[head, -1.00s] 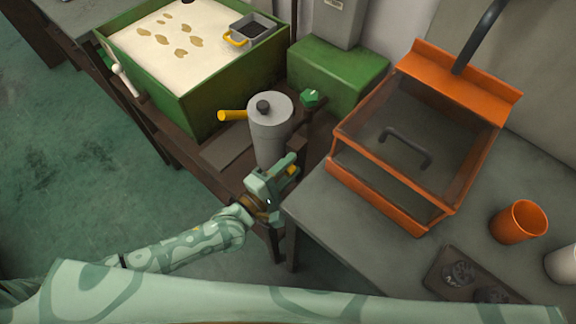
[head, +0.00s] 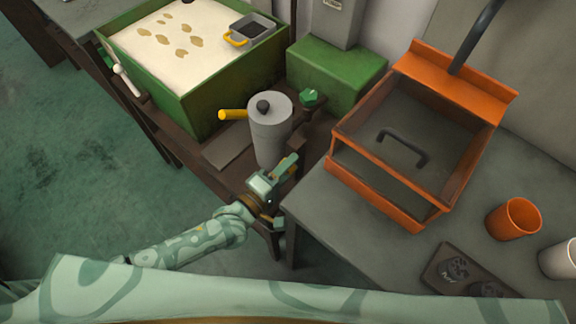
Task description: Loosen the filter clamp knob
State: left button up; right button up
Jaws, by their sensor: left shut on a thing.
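My left gripper (head: 284,172) is in front of the canister's lower part, by the bench corner. It is shut on what appears to be the filter clamp knob, which its fingers hide. My right gripper is not in view.
A green-knobbed fitting (head: 310,98) stands just right of the canister. A green sand-filled box (head: 232,85) is behind left. The grey bench (head: 315,205) at right holds an orange-framed box (head: 375,185) and an orange cup (head: 514,219).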

pick_arm(q)
jog(key=o, duration=1)
jog(key=p+v, duration=0.1)
jog(key=v, duration=1.5)
jog(key=shift+s+a, duration=0.15)
